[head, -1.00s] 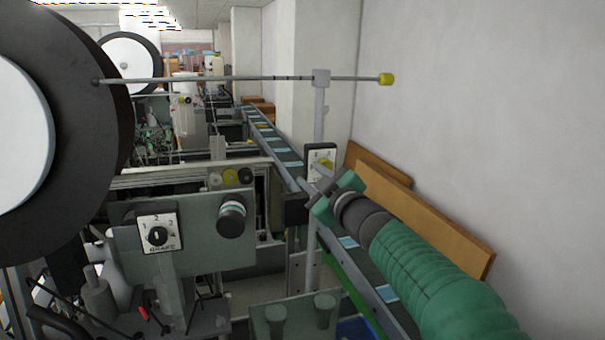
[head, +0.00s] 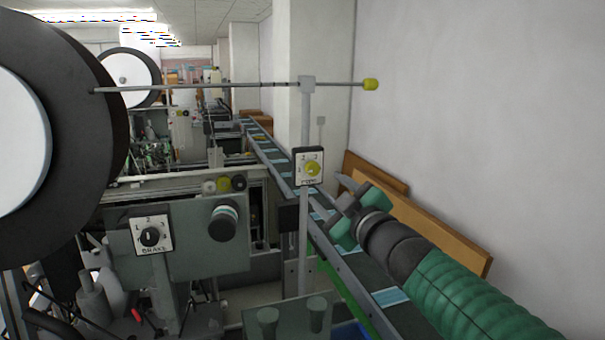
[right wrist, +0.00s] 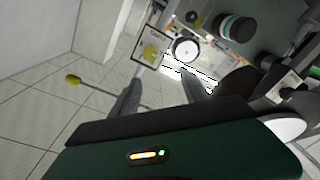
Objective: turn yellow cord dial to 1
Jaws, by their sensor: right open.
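The yellow cord dial (head: 312,169) is a round yellow knob on a small white numbered plate (head: 300,158), fixed to a thin upright grey post. It faces me unobstructed, but its pointer is too small to read. In the right wrist view the yellow dial (right wrist: 150,53) shows above and between the fingertips, on its white plate. My right gripper (head: 336,200) is open and empty, to the right of and slightly below the dial, apart from it. Its two fingers also show in the right wrist view (right wrist: 160,76). My left gripper is not in view.
A second plate with a black dial (head: 150,237), marked BRAKE, sits on a grey-green panel at left, beside a dark knob (head: 223,222). A rod with a yellow tip (head: 370,84) crosses above the cord dial. A conveyor (head: 390,297) runs behind the post. A wall stands at right.

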